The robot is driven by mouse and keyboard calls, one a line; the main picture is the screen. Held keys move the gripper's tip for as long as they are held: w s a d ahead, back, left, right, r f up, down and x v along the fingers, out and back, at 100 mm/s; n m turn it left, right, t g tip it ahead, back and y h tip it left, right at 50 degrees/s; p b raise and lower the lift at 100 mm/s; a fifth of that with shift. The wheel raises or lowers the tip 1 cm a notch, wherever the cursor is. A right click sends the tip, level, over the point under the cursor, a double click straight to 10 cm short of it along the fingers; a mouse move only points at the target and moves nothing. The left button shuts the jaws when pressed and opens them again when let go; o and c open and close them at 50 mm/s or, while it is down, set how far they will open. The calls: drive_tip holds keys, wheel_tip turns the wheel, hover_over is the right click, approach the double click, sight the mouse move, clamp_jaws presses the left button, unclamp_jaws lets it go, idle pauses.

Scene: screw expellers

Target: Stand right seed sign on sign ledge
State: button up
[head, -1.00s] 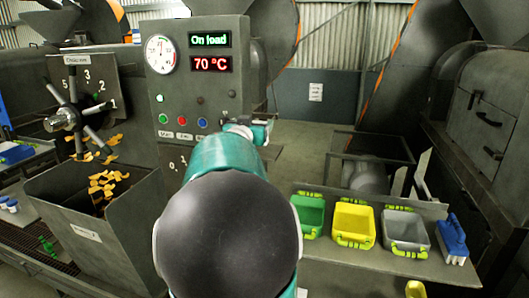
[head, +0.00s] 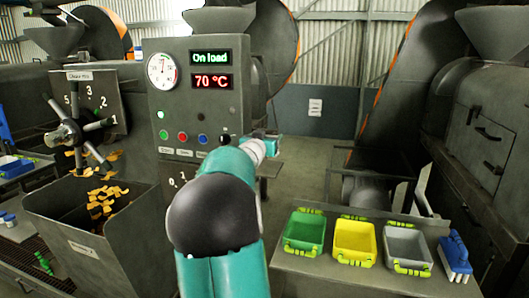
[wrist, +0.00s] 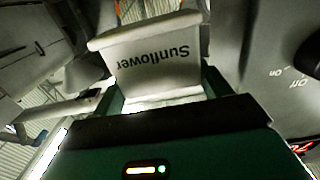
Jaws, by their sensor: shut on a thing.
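A pale sign (wrist: 150,62) lettered "Sunflower" shows in the wrist view, upside down in that picture. My gripper (wrist: 163,88) is shut on it, with a dark green finger at each side of the sign. In the head view my teal arm reaches forward beside the control panel (head: 205,100). The gripper end and the sign are hard to make out there. I cannot pick out the sign ledge for certain in either view.
A green bin (head: 304,231), a yellow bin (head: 354,240) and a grey bin (head: 407,246) stand on a bench at the right, beside a blue brush (head: 454,253). A hopper (head: 95,240) with orange-brown pieces stands at the left. Floor shows behind the bench.

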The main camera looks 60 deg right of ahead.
drive_tip(key=shift+w+d+f, duration=0.3)
drive_tip(key=shift+d+f, duration=0.05)
drive_tip(key=shift+f, duration=0.2)
drive_tip(key=shift+w+d+f, duration=0.25)
drive_tip(key=shift+d+f, duration=0.05)
drive_tip(key=shift+f, duration=0.2)
drive_tip(key=shift+w+d+f, duration=0.1)
drive_tip(key=shift+f, duration=0.75)
drive_tip(key=shift+w+d+f, duration=0.1)
drive_tip(key=shift+f, duration=0.75)
drive_tip(key=shift+s+f, duration=0.1)
drive_tip(key=o, duration=0.7)
